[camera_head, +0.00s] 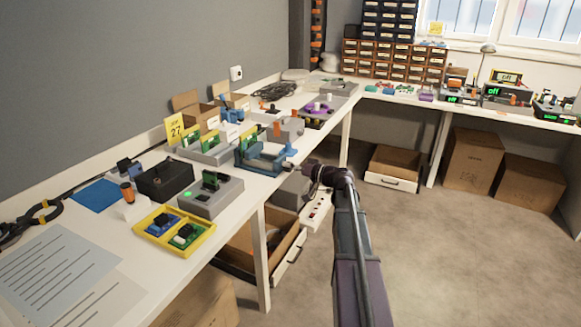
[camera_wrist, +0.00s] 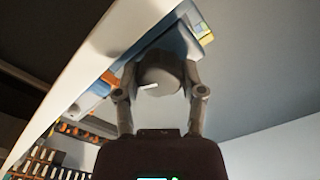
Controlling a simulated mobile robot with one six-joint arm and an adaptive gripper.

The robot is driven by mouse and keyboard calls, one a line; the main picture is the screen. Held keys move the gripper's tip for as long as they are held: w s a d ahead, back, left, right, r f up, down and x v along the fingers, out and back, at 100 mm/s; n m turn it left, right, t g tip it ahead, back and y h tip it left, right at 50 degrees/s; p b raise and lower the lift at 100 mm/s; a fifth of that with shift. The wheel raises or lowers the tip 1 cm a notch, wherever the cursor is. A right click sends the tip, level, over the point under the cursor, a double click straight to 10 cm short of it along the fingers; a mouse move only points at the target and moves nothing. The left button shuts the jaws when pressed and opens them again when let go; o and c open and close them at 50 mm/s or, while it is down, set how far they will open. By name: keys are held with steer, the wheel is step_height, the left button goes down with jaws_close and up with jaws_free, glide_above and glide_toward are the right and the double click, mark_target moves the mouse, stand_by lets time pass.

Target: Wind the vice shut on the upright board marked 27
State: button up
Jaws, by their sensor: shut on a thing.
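The blue vice (camera_head: 262,160) sits at the front edge of the white bench in the head view. A small green and yellow upright board (camera_head: 248,139) shows at its back left; any number on it is too small to read. A yellow card marked 27 (camera_head: 174,130) stands farther left, by the wall. My gripper (camera_wrist: 160,88) is shut on the grey round vice knob (camera_wrist: 158,72), which has a white mark pointing left in the wrist view. Part of the blue vice body also shows behind the knob (camera_wrist: 182,42).
A grey rack (camera_head: 205,152) with green and yellow boards stands left of the vice. A grey fixture with a green light (camera_head: 212,197) and a yellow tray (camera_head: 160,242) lie nearer. An open carton (camera_head: 258,245) is below the bench. The floor at right is clear.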

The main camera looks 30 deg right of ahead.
steer(key=shift+w+d+m, duration=0.1)
steer(key=shift+w+m, duration=0.05)
steer(key=shift+m, duration=0.15)
steer(key=o, duration=1.2)
steer(key=shift+c, duration=0.2)
steer(key=v, duration=1.2)
